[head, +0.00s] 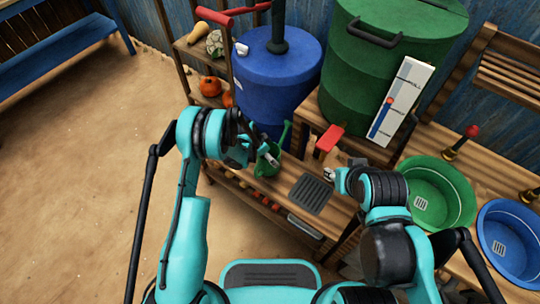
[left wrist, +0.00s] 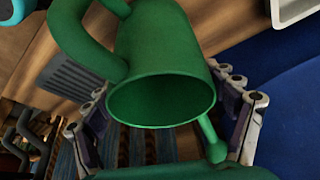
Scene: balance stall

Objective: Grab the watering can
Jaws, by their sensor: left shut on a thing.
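The green watering can (head: 268,164) is at the wooden bench in front of the blue barrel. In the left wrist view the can (left wrist: 165,100) fills the middle, its round opening facing the camera. Its curved handle is at the upper left and its thin spout at the lower right. My left gripper (head: 262,150) is shut on the can; in the left wrist view its fingers lie on either side of the body. My right gripper (head: 330,174) is over the bench near the grey grate, apart from the can; its fingers are too small to read.
The blue barrel (head: 270,85) and large green barrel (head: 360,90) stand behind the can. A red lever (head: 329,138) and grey grate (head: 311,194) are close to the right gripper. Green (head: 462,190) and blue (head: 521,280) basins are at right. Open floor lies left.

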